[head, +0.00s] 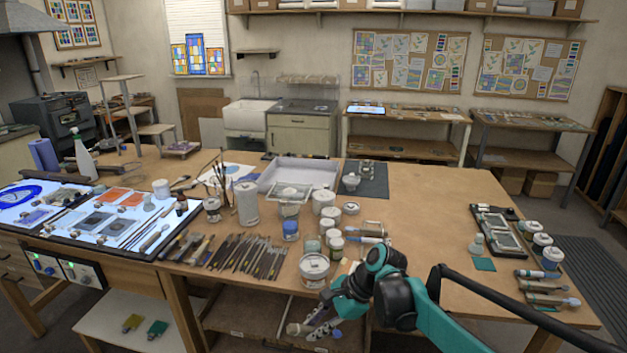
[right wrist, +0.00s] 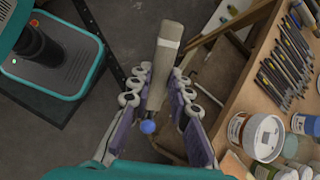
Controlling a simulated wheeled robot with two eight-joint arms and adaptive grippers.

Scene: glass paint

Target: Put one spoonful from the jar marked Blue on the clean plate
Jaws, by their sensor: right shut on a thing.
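My right gripper (head: 315,328) is low in front of the table's front edge. It is shut on a tan, rod-like tool with a blue round end (right wrist: 148,126); the tool points away between the fingers in the right wrist view (right wrist: 168,50). A small jar with blue on its side (head: 290,229) stands among the jars at mid-table. Grey square plates (head: 97,222) and an orange plate (head: 114,197) lie on the light table. I cannot tell which plate is the clean one. My left gripper is out of view.
A large white-lidded jar (head: 314,268) stands near the front edge. Dark-handled tools (head: 245,256) lie in a row to its left. A white tray (head: 300,172) is at the back. The table top (head: 430,205) is clear between mid-table and the dark rack (head: 496,231) at right.

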